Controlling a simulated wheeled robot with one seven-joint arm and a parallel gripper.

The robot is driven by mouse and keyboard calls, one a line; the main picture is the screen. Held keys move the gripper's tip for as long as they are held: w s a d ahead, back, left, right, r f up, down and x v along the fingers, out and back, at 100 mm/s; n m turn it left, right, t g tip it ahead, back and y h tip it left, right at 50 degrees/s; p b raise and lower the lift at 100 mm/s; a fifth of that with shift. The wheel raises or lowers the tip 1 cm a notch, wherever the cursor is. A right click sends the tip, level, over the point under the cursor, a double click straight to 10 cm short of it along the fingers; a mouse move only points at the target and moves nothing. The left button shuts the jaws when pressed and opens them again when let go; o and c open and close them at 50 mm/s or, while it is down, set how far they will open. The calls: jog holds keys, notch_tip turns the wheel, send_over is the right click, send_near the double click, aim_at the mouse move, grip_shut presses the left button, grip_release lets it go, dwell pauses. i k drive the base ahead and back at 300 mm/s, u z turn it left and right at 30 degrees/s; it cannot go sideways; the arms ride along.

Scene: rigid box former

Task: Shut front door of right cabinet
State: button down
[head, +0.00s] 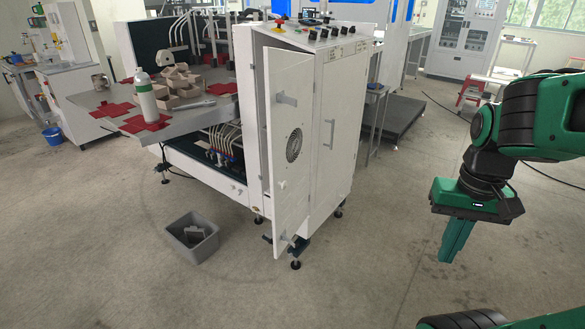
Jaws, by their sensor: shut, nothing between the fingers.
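The right cabinet (345,110) is a tall white cabinet with a sloped control panel on top. Its front door (289,185) stands partly open, swung out toward me, with a round vent and a small grey handle on it. My gripper (453,250) hangs at the right, pointing down, well to the right of the door and touching nothing. Its green fingers are together and empty. The cabinet's inside is mostly hidden by the door.
A grey bin (192,236) sits on the floor left of the door. A worktable (190,122) with a bottle (146,97), red pieces and cardboard boxes joins the cabinet's left. The floor between the cabinet and my gripper is clear. A dark low platform (400,118) lies behind.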

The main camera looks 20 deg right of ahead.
aim_at(291, 73)
jog(key=i, duration=0.9)
jog(key=u, duration=0.05)
